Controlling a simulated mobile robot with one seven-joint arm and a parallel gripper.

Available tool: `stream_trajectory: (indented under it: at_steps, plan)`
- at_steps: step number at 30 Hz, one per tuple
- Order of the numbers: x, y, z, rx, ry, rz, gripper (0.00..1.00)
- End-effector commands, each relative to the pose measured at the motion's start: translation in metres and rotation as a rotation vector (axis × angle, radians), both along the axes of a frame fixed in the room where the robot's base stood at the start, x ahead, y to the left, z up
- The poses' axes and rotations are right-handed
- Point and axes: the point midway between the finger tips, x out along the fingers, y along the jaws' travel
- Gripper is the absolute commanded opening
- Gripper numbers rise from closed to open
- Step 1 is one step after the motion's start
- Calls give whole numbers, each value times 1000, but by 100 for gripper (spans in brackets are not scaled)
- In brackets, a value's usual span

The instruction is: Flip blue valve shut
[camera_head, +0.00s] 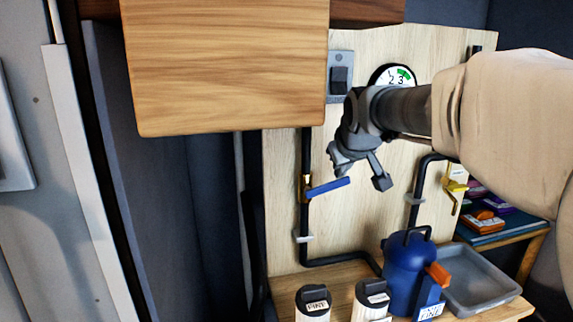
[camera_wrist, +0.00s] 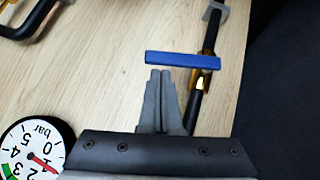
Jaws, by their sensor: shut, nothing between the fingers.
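The blue valve handle (camera_head: 328,187) sticks out to the right from a brass valve body (camera_head: 305,188) on a black vertical pipe. It lies roughly crosswise to the pipe, slightly tilted in the head view. In the wrist view the handle (camera_wrist: 183,60) is just beyond my fingertips, with its right end at the pipe and brass valve (camera_wrist: 203,80). My gripper (camera_head: 337,168) is shut and empty, just above the handle in the head view. In the wrist view my gripper (camera_wrist: 160,72) has its fingers together beside the handle; I cannot tell whether they touch it.
A wooden cabinet (camera_head: 228,65) hangs at upper left. A pressure gauge (camera_head: 400,75), a switch (camera_head: 339,80) and a yellow valve handle (camera_head: 455,190) are on the board. A blue jug (camera_head: 405,270), white bottles and a grey tray (camera_head: 480,280) stand below.

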Motion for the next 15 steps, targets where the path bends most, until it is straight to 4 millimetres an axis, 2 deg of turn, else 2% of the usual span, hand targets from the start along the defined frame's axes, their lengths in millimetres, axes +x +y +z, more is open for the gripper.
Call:
stream_trajectory:
  at_steps: [12, 15]
  plan:
    - [4, 0, -3, 1, -1, 0, 0]
    - [4, -5, -10, 1, 0, -1, 0]
